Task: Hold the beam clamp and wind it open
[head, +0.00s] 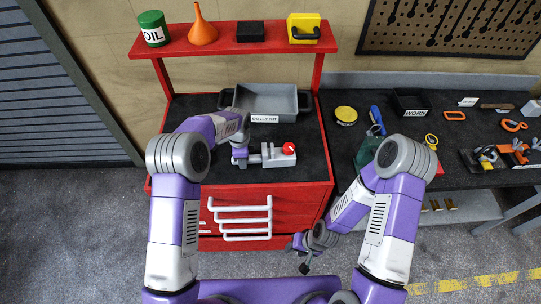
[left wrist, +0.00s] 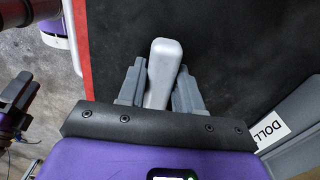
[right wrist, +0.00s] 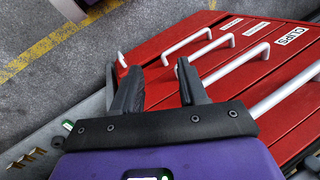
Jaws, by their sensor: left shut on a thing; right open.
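The beam clamp (head: 280,158) is a grey block with upright jaws and a round red knob (head: 289,148), lying on the black top of the red cabinet. My left gripper (head: 243,160) is at its left end. In the left wrist view the left gripper (left wrist: 160,80) is shut on a smooth grey rounded bar (left wrist: 164,58), which looks like part of the clamp. The knob is out of that view. My right gripper (head: 305,262) is low in front of the cabinet, away from the clamp. In the right wrist view it (right wrist: 157,80) is open and empty.
A grey dolly kit tray (head: 270,100) stands just behind the clamp. The red cabinet (head: 315,205) has white drawer handles (right wrist: 240,78) facing my right gripper. A dark workbench (head: 460,125) with tools is at the right. The cabinet top right of the clamp is clear.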

